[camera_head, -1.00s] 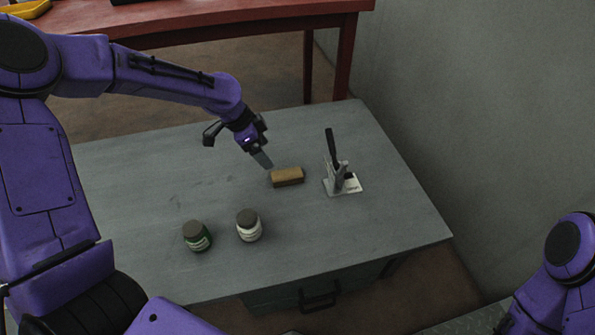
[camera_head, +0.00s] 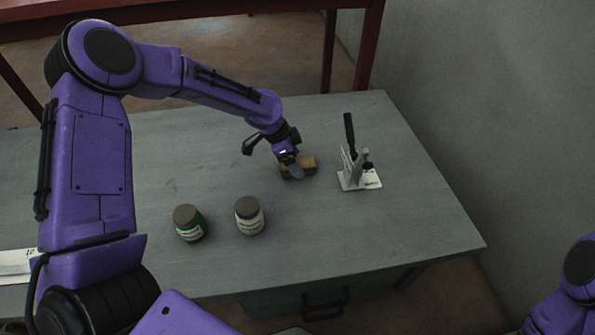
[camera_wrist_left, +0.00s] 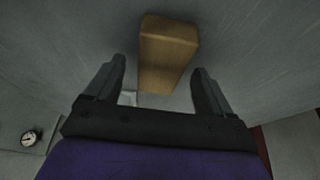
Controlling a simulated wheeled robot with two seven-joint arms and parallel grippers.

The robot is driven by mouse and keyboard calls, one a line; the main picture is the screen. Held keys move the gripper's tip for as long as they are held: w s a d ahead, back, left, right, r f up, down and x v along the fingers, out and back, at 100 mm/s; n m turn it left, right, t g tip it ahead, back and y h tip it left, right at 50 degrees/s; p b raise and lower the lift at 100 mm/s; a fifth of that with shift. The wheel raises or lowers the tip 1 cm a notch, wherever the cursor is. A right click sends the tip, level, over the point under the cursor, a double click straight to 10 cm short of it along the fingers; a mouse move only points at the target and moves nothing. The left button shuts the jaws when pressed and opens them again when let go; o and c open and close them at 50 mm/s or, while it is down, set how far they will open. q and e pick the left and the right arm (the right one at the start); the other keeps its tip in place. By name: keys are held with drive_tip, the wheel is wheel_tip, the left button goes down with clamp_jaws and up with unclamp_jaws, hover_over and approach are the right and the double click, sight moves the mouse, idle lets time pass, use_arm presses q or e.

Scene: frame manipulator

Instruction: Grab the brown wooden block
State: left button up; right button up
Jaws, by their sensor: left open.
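The brown wooden block (camera_head: 307,163) lies on the grey table (camera_head: 330,225), partly hidden behind my left gripper (camera_head: 293,170) in the head view. In the left wrist view the block (camera_wrist_left: 167,55) lies ahead of and between the two open fingers of my left gripper (camera_wrist_left: 164,88), with a gap on each side. Its near end reaches about level with the fingertips. The fingers are not closed on it. My right gripper is out of view; only part of my right arm shows at the lower right of the head view.
A small stand with a black-handled tool (camera_head: 358,165) stands right of the block. A green-labelled jar (camera_head: 189,223) and a white-labelled jar (camera_head: 249,216) stand nearer the front. A red-framed table (camera_head: 372,45) is behind, and a grey wall (camera_head: 480,110) is at the right.

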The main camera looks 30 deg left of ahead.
use_arm(q)
drive_tip(key=shift+w+d+f, duration=0.1)
drive_tip(key=shift+f, duration=0.15)
drive_tip(key=shift+f+p, duration=0.25)
drive_tip(key=shift+p, duration=0.05)
idle(0.4)
drive_tip(key=c, duration=1.1)
